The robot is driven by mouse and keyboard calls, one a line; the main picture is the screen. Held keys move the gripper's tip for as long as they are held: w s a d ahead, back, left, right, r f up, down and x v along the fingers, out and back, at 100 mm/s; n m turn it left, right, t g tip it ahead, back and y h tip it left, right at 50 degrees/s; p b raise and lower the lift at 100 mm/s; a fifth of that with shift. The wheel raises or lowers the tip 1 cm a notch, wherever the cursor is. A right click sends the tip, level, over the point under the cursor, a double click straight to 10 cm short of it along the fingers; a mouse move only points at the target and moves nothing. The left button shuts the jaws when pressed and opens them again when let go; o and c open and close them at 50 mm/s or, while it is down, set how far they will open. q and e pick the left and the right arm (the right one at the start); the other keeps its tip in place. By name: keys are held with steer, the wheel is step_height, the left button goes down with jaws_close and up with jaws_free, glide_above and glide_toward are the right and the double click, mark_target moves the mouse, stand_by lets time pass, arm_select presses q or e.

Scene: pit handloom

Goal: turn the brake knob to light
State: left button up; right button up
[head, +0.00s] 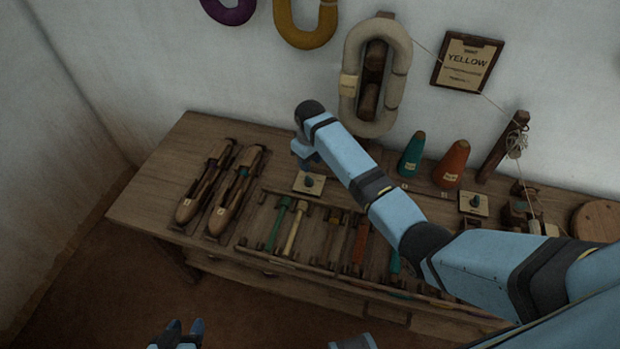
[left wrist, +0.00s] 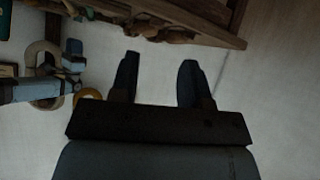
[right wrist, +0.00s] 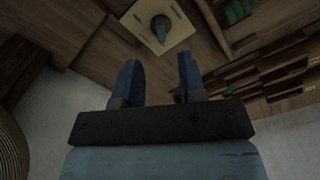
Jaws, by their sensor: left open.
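A small blue-teal knob (head: 309,181) stands on a pale square plate (head: 302,188) on the wooden bench, just below my right gripper. A similar knob (head: 476,201) on its own plate sits further right. I cannot read the plates, so I cannot tell which is the brake knob. The right wrist view shows one knob (right wrist: 160,26) beyond the fingertips, not between them. My right gripper (right wrist: 159,75) is open and empty; its fingers are mostly hidden by the arm in the head view. My left gripper (head: 182,332) is open and empty, low in front of the bench.
Two wooden shuttles (head: 236,190) lie left of the knob. A rack with several coloured bobbins (head: 297,228) runs along the bench front. Teal (head: 411,155) and orange (head: 452,164) cones stand behind. A grey yarn hank (head: 398,85) and a YELLOW sign (head: 467,61) hang on the wall.

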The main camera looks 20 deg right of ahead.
mark_target(310, 179)
step_height(310, 179, down, 8)
steer(key=shift+b, duration=0.6)
steer(key=shift+c, duration=0.4)
jaws_close()
